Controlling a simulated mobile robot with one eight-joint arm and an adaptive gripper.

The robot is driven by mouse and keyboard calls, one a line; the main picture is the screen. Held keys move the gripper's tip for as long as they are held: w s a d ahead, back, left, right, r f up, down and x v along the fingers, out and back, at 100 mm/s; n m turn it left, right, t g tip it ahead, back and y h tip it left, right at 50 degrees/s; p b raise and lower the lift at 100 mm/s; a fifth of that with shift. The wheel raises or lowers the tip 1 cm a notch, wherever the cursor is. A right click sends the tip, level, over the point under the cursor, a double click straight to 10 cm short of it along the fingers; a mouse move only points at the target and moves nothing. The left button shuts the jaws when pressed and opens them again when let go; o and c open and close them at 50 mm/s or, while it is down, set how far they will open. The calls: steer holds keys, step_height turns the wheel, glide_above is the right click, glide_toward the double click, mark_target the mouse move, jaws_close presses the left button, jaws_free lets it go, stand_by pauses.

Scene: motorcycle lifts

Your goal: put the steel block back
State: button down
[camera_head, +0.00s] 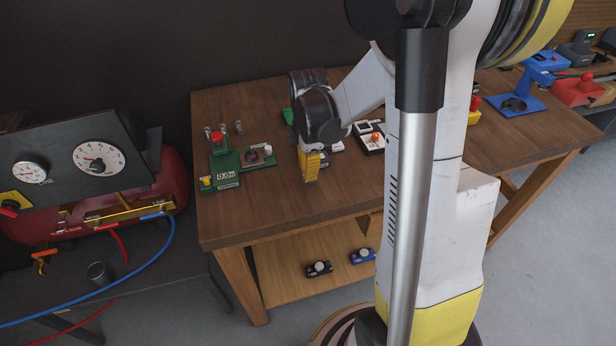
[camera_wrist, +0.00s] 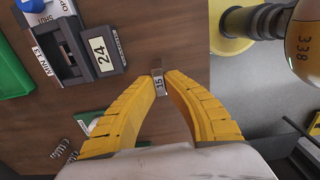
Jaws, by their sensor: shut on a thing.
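My gripper (camera_wrist: 158,88) is shut on a small steel block (camera_wrist: 158,82) marked "15", held between the two yellow fingertips in the wrist view. In the head view my gripper (camera_head: 311,178) points down over the wooden bench, near its front edge. The block cannot be made out there. The wrist view shows brown bench top behind the block; I cannot tell its height above the bench. A dark grey device (camera_wrist: 78,45) with labels "24" and "MIN 13" and a blue knob lies to the left of the fingertips in that view.
On the bench (camera_head: 260,205), a green fixture (camera_head: 225,165) with a red button stands left of my gripper, with small springs (camera_wrist: 60,148) nearby. A black-and-white device (camera_head: 371,140) is to the right. A blue device (camera_head: 520,100) stands farther right. The front-left bench top is clear.

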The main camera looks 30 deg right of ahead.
steer(key=shift+f, duration=0.65)
steer(key=shift+f, duration=0.2)
steer(key=c, duration=1.6)
jaws_free()
steer(key=shift+r, duration=0.15)
step_height(320, 180, up, 12)
steer(key=p, duration=0.4)
steer(key=s+a+r+m+t, duration=0.2)
steer(key=s+a+m, duration=0.1)
steer(key=a+m, duration=0.1)
steer(key=s+a+r+m+t, duration=0.2)
steer(key=s+a+r+m, duration=0.1)
steer(key=m, duration=0.3)
steer(key=s+a+r+m+t, duration=0.2)
steer(key=s+a+m+t, duration=0.1)
steer(key=s+a+m, duration=0.1)
steer(key=shift+s+a+r+m, duration=0.1)
steer(key=shift+s+a+m, duration=0.15)
steer(key=shift+a, duration=0.3)
steer(key=shift+s+a+r+m, duration=0.1)
steer(key=shift+s+a+m, duration=0.1)
steer(key=shift+a, duration=0.3)
